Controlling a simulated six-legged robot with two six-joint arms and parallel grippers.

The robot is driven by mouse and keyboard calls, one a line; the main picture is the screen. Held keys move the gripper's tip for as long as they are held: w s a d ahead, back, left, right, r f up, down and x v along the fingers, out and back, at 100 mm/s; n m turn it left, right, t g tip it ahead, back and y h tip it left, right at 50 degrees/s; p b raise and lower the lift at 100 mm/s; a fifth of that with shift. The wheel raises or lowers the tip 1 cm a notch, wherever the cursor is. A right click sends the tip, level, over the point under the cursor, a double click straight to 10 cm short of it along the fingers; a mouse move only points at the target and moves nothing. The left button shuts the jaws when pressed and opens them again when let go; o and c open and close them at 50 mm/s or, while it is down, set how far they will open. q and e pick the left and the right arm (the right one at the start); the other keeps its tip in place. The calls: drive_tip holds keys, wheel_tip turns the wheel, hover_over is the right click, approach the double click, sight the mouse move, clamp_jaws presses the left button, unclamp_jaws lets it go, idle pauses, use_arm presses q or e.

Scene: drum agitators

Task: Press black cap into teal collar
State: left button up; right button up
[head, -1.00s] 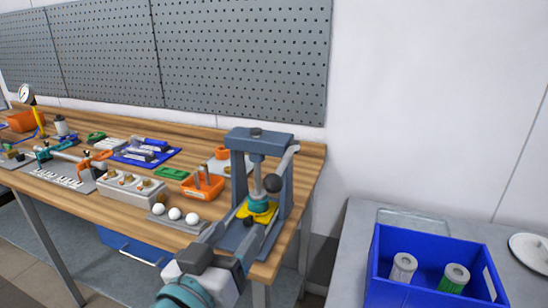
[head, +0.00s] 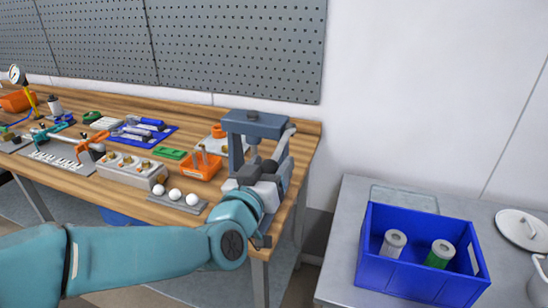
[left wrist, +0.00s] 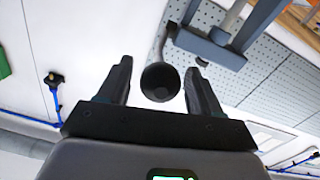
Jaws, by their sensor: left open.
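The blue-grey arbor press (head: 255,124) stands at the right end of the wooden workbench. Its lever (head: 286,138) is on its right side. My left gripper (head: 262,176) is in front of the press. In the left wrist view the same gripper (left wrist: 160,66) is open, its fingers on either side of a round black knob (left wrist: 160,84). The fingers do not clearly touch the knob. My arm and gripper hide the lower press, so the black cap and teal collar cannot be seen now. My right gripper is not in view.
An orange bin (head: 202,166), a holder with white balls (head: 176,199) and a blue tool mat (head: 143,132) lie left of the press. A blue crate (head: 420,262) with two cylinders stands on the grey table (head: 340,232) at right.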

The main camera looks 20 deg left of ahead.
use_arm(q)
drive_tip(key=shift+w, duration=1.15)
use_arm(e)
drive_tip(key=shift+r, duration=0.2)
